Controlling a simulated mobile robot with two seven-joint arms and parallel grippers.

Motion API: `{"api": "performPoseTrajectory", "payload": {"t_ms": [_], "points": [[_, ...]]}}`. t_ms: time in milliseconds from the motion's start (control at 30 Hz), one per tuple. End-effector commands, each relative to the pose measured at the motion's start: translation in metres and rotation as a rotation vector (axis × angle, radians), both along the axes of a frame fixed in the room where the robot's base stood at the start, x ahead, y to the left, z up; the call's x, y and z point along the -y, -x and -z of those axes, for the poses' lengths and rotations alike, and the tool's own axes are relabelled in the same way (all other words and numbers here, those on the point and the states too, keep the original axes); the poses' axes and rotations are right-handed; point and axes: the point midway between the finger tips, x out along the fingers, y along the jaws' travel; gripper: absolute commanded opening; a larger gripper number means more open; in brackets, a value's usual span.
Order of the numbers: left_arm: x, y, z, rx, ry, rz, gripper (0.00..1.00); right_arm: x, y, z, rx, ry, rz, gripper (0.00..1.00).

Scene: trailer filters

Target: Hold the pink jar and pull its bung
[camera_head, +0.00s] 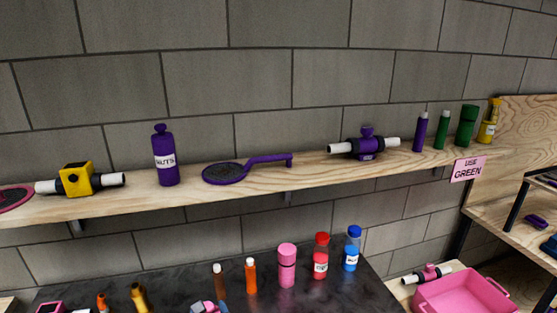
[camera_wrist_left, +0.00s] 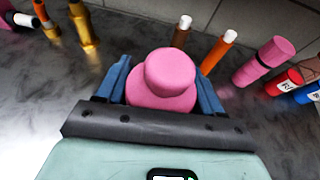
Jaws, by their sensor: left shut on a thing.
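The pink jar (camera_wrist_left: 150,101) is in the left wrist view, with its round pink bung (camera_wrist_left: 170,70) seated in the top. My left gripper (camera_wrist_left: 163,78) is shut on the jar, with a blue finger on either side of it. The jar's lower part is hidden by the gripper, so I cannot tell whether it touches the counter. In the head view only a little of this gripper shows at the bottom edge. My right gripper is in neither view.
On the dark counter (camera_head: 130,287) stand an orange tube (camera_head: 251,277), a pink cylinder (camera_head: 286,267), a red-capped bottle (camera_head: 320,257) and a blue-capped bottle (camera_head: 351,249). A wooden shelf (camera_head: 310,172) runs above. A pink crate (camera_head: 460,295) is at right.

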Motion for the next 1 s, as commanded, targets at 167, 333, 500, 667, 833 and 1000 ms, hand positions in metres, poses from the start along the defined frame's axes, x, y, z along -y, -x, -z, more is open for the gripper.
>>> {"api": "performPoseTrajectory", "payload": {"t_ms": [167,333,500,667,833,1000], "points": [[0.000,0.008,0.021,0.001,-0.003,0.068,0.12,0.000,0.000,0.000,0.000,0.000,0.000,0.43],[0.011,0.015,0.024,0.004,-0.001,0.126,0.12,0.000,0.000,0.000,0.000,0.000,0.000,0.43],[0.043,0.027,0.017,0.005,0.002,0.248,0.12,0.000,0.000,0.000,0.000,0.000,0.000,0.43],[0.073,0.040,0.010,0.005,0.001,0.367,0.12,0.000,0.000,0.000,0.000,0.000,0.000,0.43],[0.093,0.047,0.006,0.004,0.000,0.444,0.12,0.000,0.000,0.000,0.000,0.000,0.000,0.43],[0.093,0.043,-0.009,0.009,0.002,0.424,0.12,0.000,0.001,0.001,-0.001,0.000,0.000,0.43]]}}
